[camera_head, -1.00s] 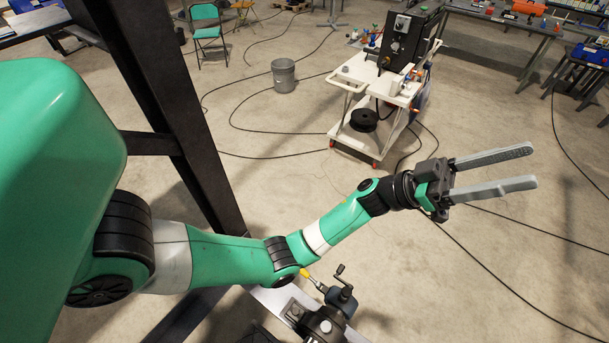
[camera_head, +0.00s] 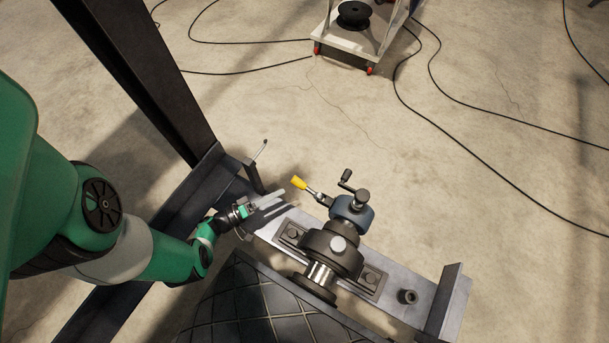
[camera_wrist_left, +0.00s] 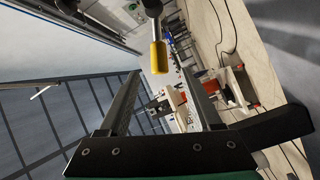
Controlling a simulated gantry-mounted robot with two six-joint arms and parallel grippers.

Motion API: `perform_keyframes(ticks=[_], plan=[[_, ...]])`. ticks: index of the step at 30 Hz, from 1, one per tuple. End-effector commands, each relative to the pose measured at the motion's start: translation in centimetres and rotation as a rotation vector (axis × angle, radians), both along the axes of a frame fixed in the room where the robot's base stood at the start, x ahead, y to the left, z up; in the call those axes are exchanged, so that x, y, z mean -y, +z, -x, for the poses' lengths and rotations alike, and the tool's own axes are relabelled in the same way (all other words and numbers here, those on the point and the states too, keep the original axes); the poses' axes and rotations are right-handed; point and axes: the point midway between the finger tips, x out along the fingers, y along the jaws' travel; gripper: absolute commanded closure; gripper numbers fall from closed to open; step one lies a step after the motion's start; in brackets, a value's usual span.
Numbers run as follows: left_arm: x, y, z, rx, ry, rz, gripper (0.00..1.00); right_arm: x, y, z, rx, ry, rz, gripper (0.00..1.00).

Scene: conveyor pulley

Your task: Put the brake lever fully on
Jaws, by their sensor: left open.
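The brake lever has a yellow grip (camera_head: 298,183) on a short metal rod, which joins the dark blue-grey brake unit (camera_head: 350,212) on the pulley shaft. The grip points up and left in the head view. My left gripper (camera_head: 283,199) is open and empty just left of and below the yellow grip, with its fingers pointing toward it. In the left wrist view the yellow grip (camera_wrist_left: 159,57) hangs in line with the gap between the open fingers (camera_wrist_left: 160,75), near their tips. I cannot tell contact. My right gripper is not in view.
A black crank handle (camera_head: 348,182) stands beside the brake unit. The bearing housing (camera_head: 330,250) is bolted to a steel beam (camera_head: 402,313), with the ribbed pulley drum (camera_head: 245,308) below. A dark upright post (camera_head: 140,75) stands behind my left arm.

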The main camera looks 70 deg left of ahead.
Motion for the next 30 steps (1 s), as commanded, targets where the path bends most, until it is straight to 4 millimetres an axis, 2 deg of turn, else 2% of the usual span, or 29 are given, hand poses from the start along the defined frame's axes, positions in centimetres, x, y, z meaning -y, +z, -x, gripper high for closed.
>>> perform_keyframes(ticks=[5, 10, 14, 24, 30], plan=[[-0.2, 0.2, -0.2, 0.0, 0.001, -0.004, 0.34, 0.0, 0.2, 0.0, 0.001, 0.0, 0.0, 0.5], [-0.4, 0.2, -1.5, -0.002, -0.005, -0.008, 0.34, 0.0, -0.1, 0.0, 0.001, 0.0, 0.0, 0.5], [-0.6, 0.1, -3.4, 0.0, -0.009, -0.007, 0.34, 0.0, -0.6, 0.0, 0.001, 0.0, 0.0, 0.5], [-1.8, 0.0, -9.4, 0.0, -0.006, -0.007, 0.34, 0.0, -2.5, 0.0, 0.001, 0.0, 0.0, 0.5], [-2.2, 0.2, -11.3, 0.0, 0.0, -0.005, 0.34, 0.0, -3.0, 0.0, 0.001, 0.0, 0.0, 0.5]])
